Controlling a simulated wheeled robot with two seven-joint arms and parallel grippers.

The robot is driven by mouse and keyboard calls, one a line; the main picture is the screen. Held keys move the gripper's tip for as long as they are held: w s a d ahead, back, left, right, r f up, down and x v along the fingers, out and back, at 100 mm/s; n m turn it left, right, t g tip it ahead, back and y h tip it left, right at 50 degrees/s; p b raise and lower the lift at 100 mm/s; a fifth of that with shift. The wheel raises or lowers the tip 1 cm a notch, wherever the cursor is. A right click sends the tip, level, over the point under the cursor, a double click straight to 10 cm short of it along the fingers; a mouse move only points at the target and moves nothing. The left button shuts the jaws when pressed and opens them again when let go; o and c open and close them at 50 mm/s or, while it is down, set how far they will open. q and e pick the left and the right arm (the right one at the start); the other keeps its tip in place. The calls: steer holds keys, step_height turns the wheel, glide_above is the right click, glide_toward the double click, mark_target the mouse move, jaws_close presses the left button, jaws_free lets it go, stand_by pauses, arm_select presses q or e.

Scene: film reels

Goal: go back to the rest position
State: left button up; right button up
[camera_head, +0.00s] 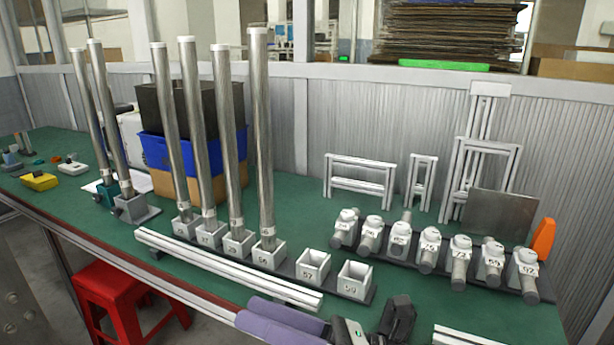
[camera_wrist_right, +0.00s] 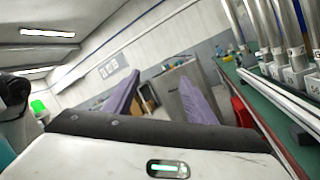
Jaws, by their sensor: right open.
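My right gripper (camera_head: 375,328) is at the bottom edge of the head view, just off the front of the green table (camera_head: 200,272). It is open, and I see nothing between its fingers. It is apart from the row of numbered holders, where several tall metal tubes (camera_head: 264,150) stand upright. Two holders at that row's right end, one white socket (camera_head: 313,265) and another (camera_head: 354,279), are empty. The tubes also show in the right wrist view (camera_wrist_right: 270,28) at its upper right. My left gripper is not in view.
White rails (camera_head: 225,268) lie along the table's front. A rack of numbered white pieces (camera_head: 429,249) stands at the right, with an orange object (camera_head: 543,239) beside it. A red stool (camera_head: 120,297) is below the front edge.

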steer(key=w+d+f+m+t+h, duration=0.1)
steer(key=d+f+m+t+h, duration=0.6)
steer(key=m, duration=0.7)
steer(key=w+d+f+m+t+h, duration=0.1)
steer(key=d+f+m+t+h, duration=0.35)
steer(key=f+m, duration=0.65)
steer(key=s+d+f+m+g+h, duration=0.3)
steer(key=s+d+f+m, duration=0.2)
steer(key=s+f+m, duration=0.3)
steer(key=s+d+f+m+g+h, duration=0.3)
steer(key=s+d+f+m+g, duration=0.1)
steer(key=s+f+m, duration=0.4)
steer(key=shift+s+d+f+m+p, duration=0.3)
steer(key=shift+s+d+m, duration=0.15)
steer(key=shift+s+m, duration=0.3)
